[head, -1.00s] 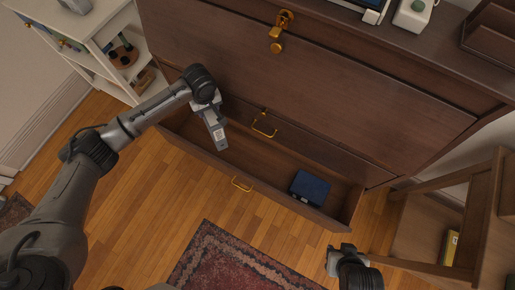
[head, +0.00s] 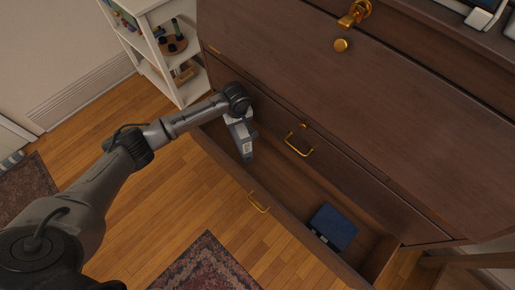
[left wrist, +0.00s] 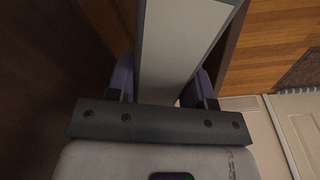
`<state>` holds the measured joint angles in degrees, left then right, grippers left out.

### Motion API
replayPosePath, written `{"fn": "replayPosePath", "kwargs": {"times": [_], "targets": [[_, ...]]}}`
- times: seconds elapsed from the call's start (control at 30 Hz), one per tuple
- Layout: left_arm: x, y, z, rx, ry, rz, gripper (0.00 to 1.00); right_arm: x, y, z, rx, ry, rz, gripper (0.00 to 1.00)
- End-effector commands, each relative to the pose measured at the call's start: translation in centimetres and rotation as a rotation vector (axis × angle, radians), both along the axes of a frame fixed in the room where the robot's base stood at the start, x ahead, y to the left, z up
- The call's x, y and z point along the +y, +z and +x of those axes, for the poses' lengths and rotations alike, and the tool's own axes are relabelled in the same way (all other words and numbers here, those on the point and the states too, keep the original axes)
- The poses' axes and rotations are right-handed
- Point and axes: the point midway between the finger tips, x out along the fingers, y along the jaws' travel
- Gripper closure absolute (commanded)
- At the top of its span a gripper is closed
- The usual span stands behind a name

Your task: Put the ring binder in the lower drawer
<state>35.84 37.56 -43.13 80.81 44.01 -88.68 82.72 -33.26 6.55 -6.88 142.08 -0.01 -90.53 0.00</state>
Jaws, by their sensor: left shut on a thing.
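My left gripper (head: 240,118) is shut on a narrow grey item with a pale panel, which looks like the ring binder (head: 246,148). It hangs down from the fingers over the left end of the open lower drawer (head: 282,187). In the left wrist view the binder (left wrist: 180,45) stands as a pale slab with dark edges between the two fingers (left wrist: 163,85). I cannot tell whether its lower end touches the drawer floor. My right gripper is not in view.
A dark blue box-like object (head: 334,227) lies in the right part of the drawer; the drawer's middle is clear. A closed drawer with a brass handle (head: 299,145) is above. A white shelf (head: 182,85) stands at the back left, and a rug (head: 207,265) lies in front.

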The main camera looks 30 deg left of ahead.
Motion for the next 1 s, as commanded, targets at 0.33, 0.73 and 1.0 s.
{"fn": "replayPosePath", "kwargs": {"times": [0.33, 0.73, 1.0], "targets": [[0.0, -4.7, 0.1, -0.001, 0.0, 0.0, 1.0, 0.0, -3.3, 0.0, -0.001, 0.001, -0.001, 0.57], [0.0, -8.2, 0.1, -0.002, 0.0, 0.001, 1.0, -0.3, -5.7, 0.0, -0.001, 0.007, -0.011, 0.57], [0.0, -9.7, 0.1, -0.003, 0.0, 0.001, 1.0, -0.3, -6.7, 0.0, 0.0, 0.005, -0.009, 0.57]]}}
